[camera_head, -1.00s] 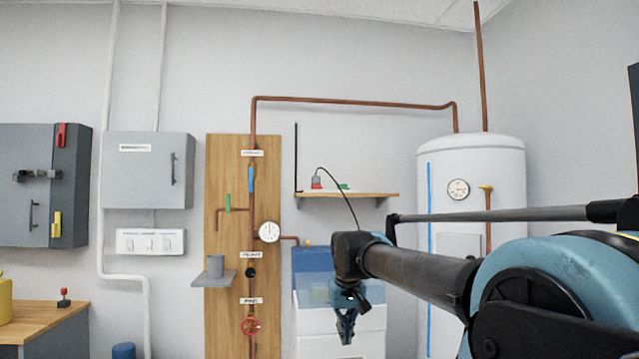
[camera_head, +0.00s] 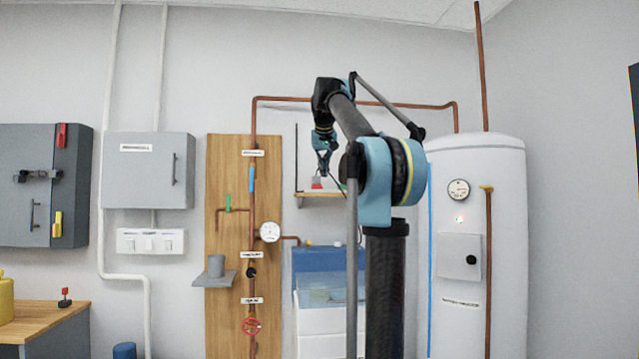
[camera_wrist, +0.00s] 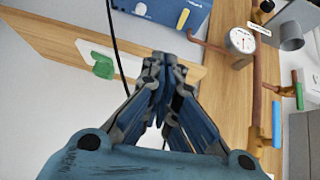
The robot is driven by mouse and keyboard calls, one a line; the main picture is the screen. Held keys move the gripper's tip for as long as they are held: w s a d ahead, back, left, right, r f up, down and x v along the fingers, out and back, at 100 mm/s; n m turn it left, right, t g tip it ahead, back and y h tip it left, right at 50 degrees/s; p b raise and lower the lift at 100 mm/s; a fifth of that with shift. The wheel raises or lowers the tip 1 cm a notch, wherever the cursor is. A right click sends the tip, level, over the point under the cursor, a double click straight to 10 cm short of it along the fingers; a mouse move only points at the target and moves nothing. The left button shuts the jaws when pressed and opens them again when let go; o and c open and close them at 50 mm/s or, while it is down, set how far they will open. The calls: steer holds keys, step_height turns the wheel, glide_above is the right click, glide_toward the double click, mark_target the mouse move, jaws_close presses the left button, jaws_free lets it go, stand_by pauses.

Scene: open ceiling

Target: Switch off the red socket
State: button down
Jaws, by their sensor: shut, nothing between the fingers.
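The red socket (camera_head: 316,183) is a small red piece on the wooden wall shelf (camera_head: 309,195), just below my fingertips in the head view. My gripper (camera_head: 323,174) is shut and empty, pointing down above the shelf. Whether it touches the socket cannot be told. In the wrist view my gripper's (camera_wrist: 164,62) closed fingers cover the middle, and no red socket shows there. A green piece (camera_wrist: 103,66) sits on a white strip (camera_wrist: 88,55) on the shelf (camera_wrist: 50,42) in that view.
A black cable (camera_wrist: 113,35) runs past the shelf edge. A wooden board with copper pipes and a gauge (camera_head: 270,232) stands left of the shelf. A white tank (camera_head: 506,240) stands at right. A blue-topped cabinet (camera_head: 318,258) is below.

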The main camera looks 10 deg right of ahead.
steer(key=w+r+t, duration=0.1)
steer(key=w+r, duration=0.5)
steer(key=r, duration=0.2)
steer(key=shift+w+a+r, duration=0.15)
steer(key=shift+w+a, duration=0.05)
steer(key=shift+a, duration=0.2)
steer(key=x, duration=1)
steer(key=shift+w, duration=0.1)
steer(key=f, duration=0.2)
steer(key=shift+d+f, duration=0.2)
steer(key=shift+f, duration=0.7)
